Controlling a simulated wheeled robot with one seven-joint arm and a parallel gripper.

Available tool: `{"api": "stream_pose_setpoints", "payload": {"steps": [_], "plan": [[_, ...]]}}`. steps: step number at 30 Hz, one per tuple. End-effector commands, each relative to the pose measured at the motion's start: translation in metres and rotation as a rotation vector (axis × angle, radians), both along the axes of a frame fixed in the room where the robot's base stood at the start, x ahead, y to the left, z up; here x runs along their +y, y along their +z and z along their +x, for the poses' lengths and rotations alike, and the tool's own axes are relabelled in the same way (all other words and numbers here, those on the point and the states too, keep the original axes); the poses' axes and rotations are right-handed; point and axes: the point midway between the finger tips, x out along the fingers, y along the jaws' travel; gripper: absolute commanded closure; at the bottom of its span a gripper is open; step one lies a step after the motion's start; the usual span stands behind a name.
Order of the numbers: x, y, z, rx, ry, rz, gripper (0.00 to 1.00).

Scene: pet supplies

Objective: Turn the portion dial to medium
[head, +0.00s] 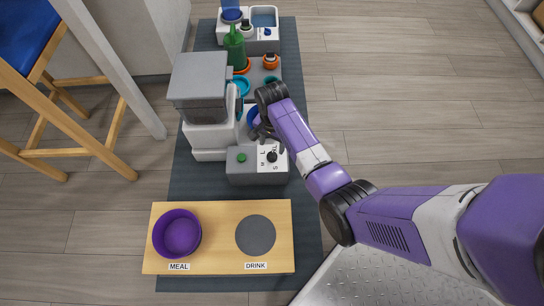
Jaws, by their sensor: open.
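The portion dial (272,157) is a small black knob on a white panel, on top of a grey control box (240,176). Letters S, M, L and XL are printed around it; which one the dial points to is too small to tell. A green button (241,157) sits left of the dial on the same box. My gripper (265,138) is open, its dark fingers just behind and above the dial. Whether a finger touches the dial cannot be told. The feeder (205,110), grey-topped and white, stands behind the box.
In front, a wooden board (220,212) marked MEAL and DRINK holds a purple bowl (177,234) and a grey disc (256,235). A green bottle (235,48), an orange item (271,61) and blue bowls stand behind. The floor at right is free; a chair stands left.

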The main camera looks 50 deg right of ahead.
Motion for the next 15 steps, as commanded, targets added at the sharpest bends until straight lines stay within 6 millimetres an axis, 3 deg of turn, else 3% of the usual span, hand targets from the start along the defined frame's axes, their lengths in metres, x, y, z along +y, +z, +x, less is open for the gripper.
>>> {"api": "stream_pose_setpoints", "payload": {"steps": [15], "plan": [[0.000, -0.068, 0.001, 0.003, -0.002, 0.001, 0.42]]}}
